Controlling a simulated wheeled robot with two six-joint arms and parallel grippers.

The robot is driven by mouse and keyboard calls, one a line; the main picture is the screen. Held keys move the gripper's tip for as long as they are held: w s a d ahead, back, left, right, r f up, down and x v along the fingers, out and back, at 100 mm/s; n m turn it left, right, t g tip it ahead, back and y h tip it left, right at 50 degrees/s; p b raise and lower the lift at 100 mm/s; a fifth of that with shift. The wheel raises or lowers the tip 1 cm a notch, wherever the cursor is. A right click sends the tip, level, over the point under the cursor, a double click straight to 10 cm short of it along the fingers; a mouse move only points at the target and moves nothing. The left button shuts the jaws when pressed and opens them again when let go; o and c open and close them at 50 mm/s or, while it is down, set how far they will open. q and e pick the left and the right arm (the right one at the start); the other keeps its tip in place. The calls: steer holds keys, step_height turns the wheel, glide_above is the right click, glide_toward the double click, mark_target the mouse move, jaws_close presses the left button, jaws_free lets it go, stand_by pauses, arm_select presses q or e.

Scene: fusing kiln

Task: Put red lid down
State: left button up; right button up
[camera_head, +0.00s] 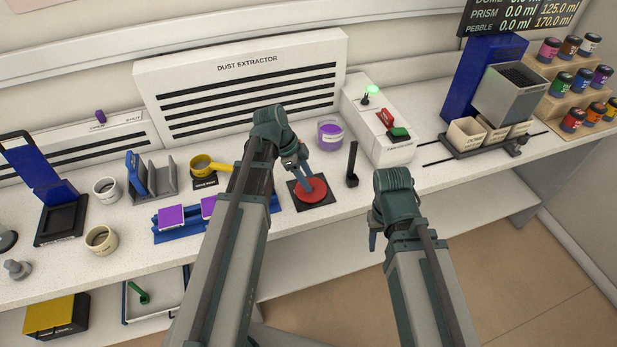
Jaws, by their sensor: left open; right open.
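The red lid (313,193) is a flat red disc lying on a square black mat (325,202) on the bench, right of my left arm. My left gripper (309,188) is open, with its fingers pointing down at the lid's upper left part. I cannot tell whether the fingertips touch the lid. My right gripper (373,246) is open and empty, low in front of the bench edge, away from the lid. My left arm hides part of the bench to the left of the mat.
A jar with purple contents (330,134) stands behind the mat. A black upright post (352,165) stands to its right. A yellow ladle (207,165) and purple blocks on a blue rack (171,217) are to the left.

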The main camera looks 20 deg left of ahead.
arm_select(q)
steer(key=w+p+v, duration=0.1)
steer(key=p+v, duration=0.8)
steer(key=v, duration=0.2)
steer(key=s+d+f+n+g+y, duration=0.1)
steer(key=s+d+f+n+y, duration=0.1)
steer(key=s+d+n+y, duration=0.4)
steer(key=s+d+n, duration=0.5)
steer(key=s+d, duration=0.3)
steer(key=d, duration=0.2)
steer(key=shift+s+n, duration=0.2)
steer(key=shift+n, duration=0.2)
step_height(320, 180, down, 5)
steer(key=b, duration=0.4)
steer(key=shift+r+b, duration=0.2)
steer(key=shift+b, duration=0.2)
